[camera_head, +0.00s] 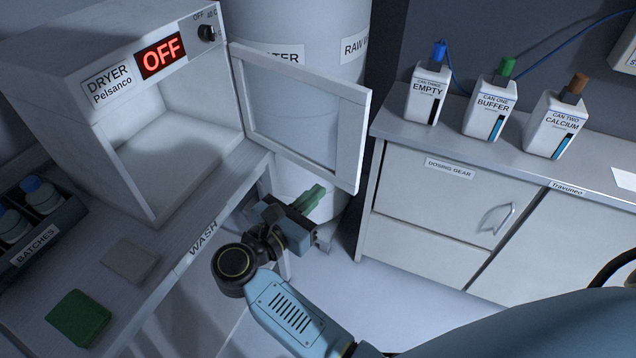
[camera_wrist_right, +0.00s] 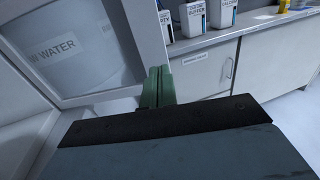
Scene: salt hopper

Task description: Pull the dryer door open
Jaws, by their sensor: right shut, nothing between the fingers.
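The dryer (camera_head: 110,90) stands on the wash counter at the upper left in the head view, its display reading OFF. Its door (camera_head: 305,105) is swung wide open to the right, and the empty-looking chamber shows. The door frame also shows in the right wrist view (camera_wrist_right: 142,45), with the tank's label seen through its window. My right gripper (camera_head: 314,196) is just below the door's lower edge in the head view. Its green fingers (camera_wrist_right: 158,86) are shut with nothing between them. I cannot tell whether they touch the door. My left gripper is in neither view.
The wash counter (camera_head: 185,215) holds a batches crate (camera_head: 50,240), a green cloth (camera_head: 78,318) and a grey pad (camera_head: 130,262). A tank (camera_head: 290,20) stands behind the door. Three cans stand on the right cabinet (camera_head: 440,200). Floor between is clear.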

